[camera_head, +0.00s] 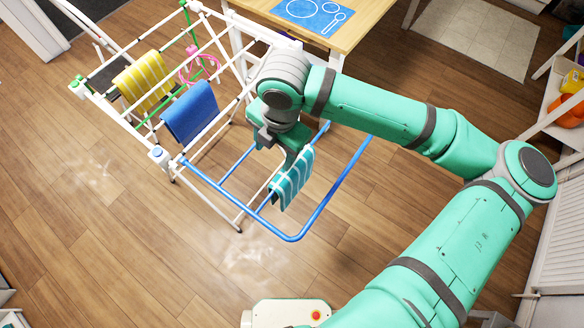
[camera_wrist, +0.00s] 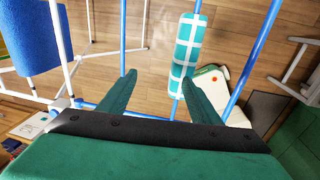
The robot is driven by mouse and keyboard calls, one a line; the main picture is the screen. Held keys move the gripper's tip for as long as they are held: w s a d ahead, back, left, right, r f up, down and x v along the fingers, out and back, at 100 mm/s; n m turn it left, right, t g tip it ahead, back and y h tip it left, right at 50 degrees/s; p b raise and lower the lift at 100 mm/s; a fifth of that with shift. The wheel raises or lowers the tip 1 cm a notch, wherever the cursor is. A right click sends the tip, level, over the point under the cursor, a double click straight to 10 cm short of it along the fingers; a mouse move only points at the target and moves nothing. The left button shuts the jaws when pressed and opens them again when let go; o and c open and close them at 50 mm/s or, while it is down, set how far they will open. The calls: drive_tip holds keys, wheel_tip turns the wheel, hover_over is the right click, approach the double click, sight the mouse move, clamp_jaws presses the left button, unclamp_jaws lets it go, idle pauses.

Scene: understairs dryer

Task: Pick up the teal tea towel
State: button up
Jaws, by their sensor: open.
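The teal tea towel (camera_head: 292,180), with white stripes, hangs over a blue bar of the drying rack's fold-out wing. In the wrist view the towel (camera_wrist: 187,48) shows a white check and lies ahead of the right fingertip, which overlaps its near end. My gripper (camera_head: 284,164) is right beside the towel in the head view, and hides part of it and of the bar. In the wrist view my gripper (camera_wrist: 159,77) is open, with two green fingers apart and only floor showing between them. I cannot tell whether a finger touches the towel.
The white drying rack (camera_head: 216,125) also holds a blue cloth (camera_head: 191,112), a yellow striped cloth (camera_head: 146,82) and a pink item (camera_head: 199,66). The blue wing frame (camera_head: 338,187) surrounds the towel. A wooden table (camera_head: 362,14) stands behind. Floor at the left is clear.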

sight(292, 172)
drive_tip(key=d+h, duration=0.1)
drive_tip(key=d, duration=0.2)
drive_tip(key=shift+d+f+g, duration=0.1)
drive_tip(key=shift+d+g, duration=0.2)
drive_tip(key=shift+s+d+f, duration=0.1)
drive_tip(key=shift+d+f, duration=0.15)
wheel_tip(292, 172, down, 10)
drive_tip(key=shift+d+f, duration=0.1)
drive_tip(key=shift+f, duration=0.05)
drive_tip(key=c, duration=1.2)
